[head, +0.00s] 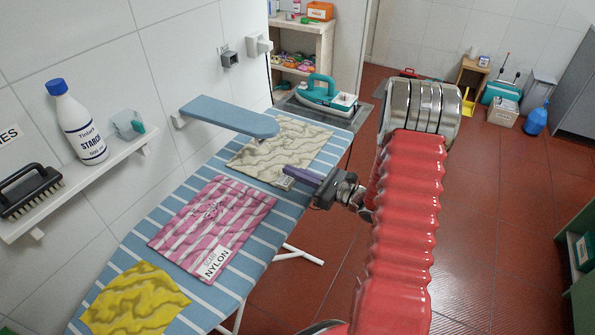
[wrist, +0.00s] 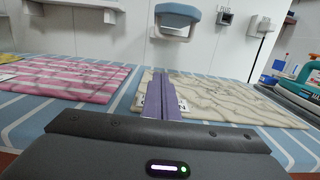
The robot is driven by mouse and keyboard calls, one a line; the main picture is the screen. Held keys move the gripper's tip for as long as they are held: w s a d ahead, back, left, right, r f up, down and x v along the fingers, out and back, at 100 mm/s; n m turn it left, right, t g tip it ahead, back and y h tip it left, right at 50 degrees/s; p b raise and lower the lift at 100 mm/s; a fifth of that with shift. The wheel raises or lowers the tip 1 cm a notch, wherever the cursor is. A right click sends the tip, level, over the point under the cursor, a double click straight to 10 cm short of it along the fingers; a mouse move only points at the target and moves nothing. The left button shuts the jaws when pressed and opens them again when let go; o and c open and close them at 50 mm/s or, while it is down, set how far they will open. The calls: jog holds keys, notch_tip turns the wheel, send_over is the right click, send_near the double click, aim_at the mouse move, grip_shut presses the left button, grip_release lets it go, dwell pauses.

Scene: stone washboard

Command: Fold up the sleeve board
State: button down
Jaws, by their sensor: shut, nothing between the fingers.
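The sleeve board (head: 230,117) is a narrow blue padded board. It sticks out from the wall, level, above the far part of the striped ironing board (head: 265,225). In the wrist view the sleeve board (wrist: 178,12) shows nearly end-on at the top, with a pale bracket beneath it. My gripper (head: 288,176) is shut and empty, with purple fingers. It is over the ironing board's right edge, to the right of and nearer than the sleeve board's tip, and apart from it. In the wrist view the shut fingers (wrist: 158,95) point toward the wall, below the sleeve board.
A beige cloth (head: 300,143), a pink striped cloth (head: 212,222) labelled NYLON and a yellow cloth (head: 137,300) lie on the ironing board. A teal iron (head: 325,95) stands at its far end. A wall shelf (head: 95,175) holds a starch bottle (head: 77,120) and brush (head: 28,190).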

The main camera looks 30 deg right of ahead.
jog(key=x, duration=0.7)
jog(key=shift+w+a, duration=0.3)
notch_tip(320, 180, up, 3)
jog(key=shift+w+f, duration=0.1)
jog(key=shift+w+r, duration=0.1)
jog(key=shift+r, duration=0.45)
jog(key=shift+d, duration=0.2)
jog(key=shift+a+r, duration=0.1)
jog(key=shift+a, duration=0.1)
